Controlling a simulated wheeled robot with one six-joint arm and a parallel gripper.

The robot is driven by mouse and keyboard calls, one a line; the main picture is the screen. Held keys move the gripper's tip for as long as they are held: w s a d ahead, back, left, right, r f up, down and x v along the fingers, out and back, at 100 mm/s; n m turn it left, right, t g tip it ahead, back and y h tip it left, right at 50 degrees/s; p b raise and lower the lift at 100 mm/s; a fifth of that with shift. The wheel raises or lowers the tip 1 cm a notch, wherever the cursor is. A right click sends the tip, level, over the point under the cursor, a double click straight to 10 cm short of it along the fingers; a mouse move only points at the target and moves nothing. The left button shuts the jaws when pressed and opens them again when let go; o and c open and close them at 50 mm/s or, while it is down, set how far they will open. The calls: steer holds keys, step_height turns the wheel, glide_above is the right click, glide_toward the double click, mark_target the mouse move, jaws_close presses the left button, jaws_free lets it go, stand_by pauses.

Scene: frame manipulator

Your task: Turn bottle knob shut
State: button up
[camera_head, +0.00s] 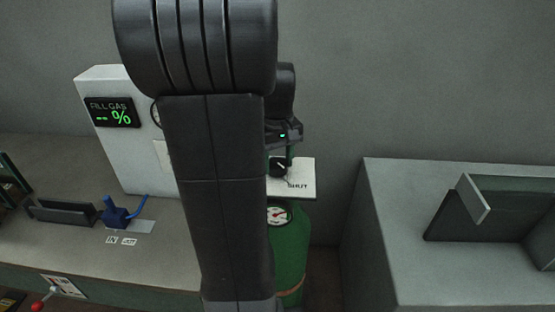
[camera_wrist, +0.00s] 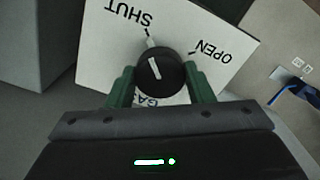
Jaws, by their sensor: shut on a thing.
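The bottle knob (camera_wrist: 166,80) is a round black dial with a white pointer bar on top. It sits on a white plate (camera_wrist: 100,55) marked SHUT and OPEN. In the wrist view the pointer bar looks roughly in line with the tick at SHUT, though the exact angle is hard to tell. My gripper (camera_wrist: 158,82) has its green fingers on both sides of the knob and is shut on it. In the head view my gripper (camera_head: 284,155) is over the plate (camera_head: 305,172), above the green gas bottle (camera_head: 290,250) with its round gauge (camera_head: 277,214). My arm hides part of the bottle.
A white fill-gas cabinet (camera_head: 125,160) stands at left, its display (camera_head: 112,112) reading "-- %". A blue hose fitting (camera_head: 117,214) and a black holder (camera_head: 62,212) are on the left counter. A grey counter (camera_head: 400,220) with an open-topped box is at right.

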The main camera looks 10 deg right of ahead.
mark_target(278, 163)
steer(key=shift+r, duration=0.1)
stand_by(0.4)
steer(key=o, duration=1)
steer(key=shift+c, duration=0.2)
step_height(278, 163, up, 14)
steer(key=b, duration=0.1)
steer(key=shift+f, duration=0.2)
step_height(278, 163, down, 14)
steer(key=shift+r+p, duration=0.1)
steer(key=shift+p, duration=0.4)
